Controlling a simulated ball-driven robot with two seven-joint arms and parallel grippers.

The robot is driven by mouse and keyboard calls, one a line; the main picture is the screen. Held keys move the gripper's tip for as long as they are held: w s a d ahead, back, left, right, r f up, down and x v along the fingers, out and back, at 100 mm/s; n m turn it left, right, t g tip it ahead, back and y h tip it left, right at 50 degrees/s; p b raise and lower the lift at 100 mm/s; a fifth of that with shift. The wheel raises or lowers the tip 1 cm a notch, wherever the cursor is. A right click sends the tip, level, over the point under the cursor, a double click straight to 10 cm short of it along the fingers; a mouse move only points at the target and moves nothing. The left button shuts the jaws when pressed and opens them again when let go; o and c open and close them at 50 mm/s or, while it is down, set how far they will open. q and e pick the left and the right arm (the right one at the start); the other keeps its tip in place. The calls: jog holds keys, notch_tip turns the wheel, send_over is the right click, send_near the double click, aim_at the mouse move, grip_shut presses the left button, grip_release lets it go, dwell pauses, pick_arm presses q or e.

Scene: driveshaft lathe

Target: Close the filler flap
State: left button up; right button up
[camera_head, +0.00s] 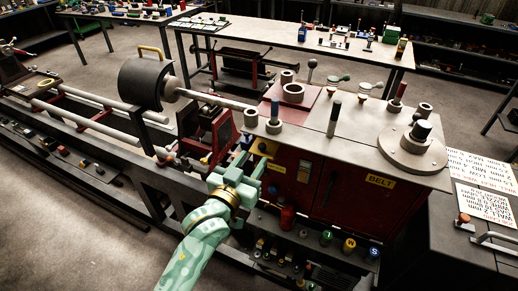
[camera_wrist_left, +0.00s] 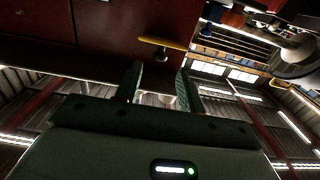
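A small yellow flap (camera_head: 263,147) with a dark spot on it stands out from the upper left end of the red cabinet (camera_head: 318,185). In the left wrist view the flap (camera_wrist_left: 163,43) shows almost edge-on as a thin yellow strip, with a small knob (camera_wrist_left: 161,55) beneath it. My left gripper (camera_head: 245,163) is just below and left of the flap in the head view. In the wrist view its two dark fingers (camera_wrist_left: 158,70) are spread, with nothing visible between them, and the flap lies beyond the tips. Contact is not visible. My right gripper is not in view.
A grey top plate (camera_head: 350,140) with posts and rings covers the cabinet. A chuck cylinder (camera_head: 143,82) and long shaft are at left. Knobs and coloured buttons (camera_head: 349,244) sit below the cabinet. A workbench (camera_head: 290,37) stands behind.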

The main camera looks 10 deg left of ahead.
aim_at(260, 150)
pick_arm(q)
jog(key=x, duration=0.4)
jog(key=shift+w+d, duration=0.1)
jog(key=shift+w, duration=0.1)
jog(key=shift+w+d, duration=0.1)
jog(key=shift+w, duration=0.3)
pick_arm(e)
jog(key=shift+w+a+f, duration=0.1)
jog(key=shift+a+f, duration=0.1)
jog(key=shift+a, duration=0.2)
pick_arm(q)
jog(key=shift+c, duration=0.3)
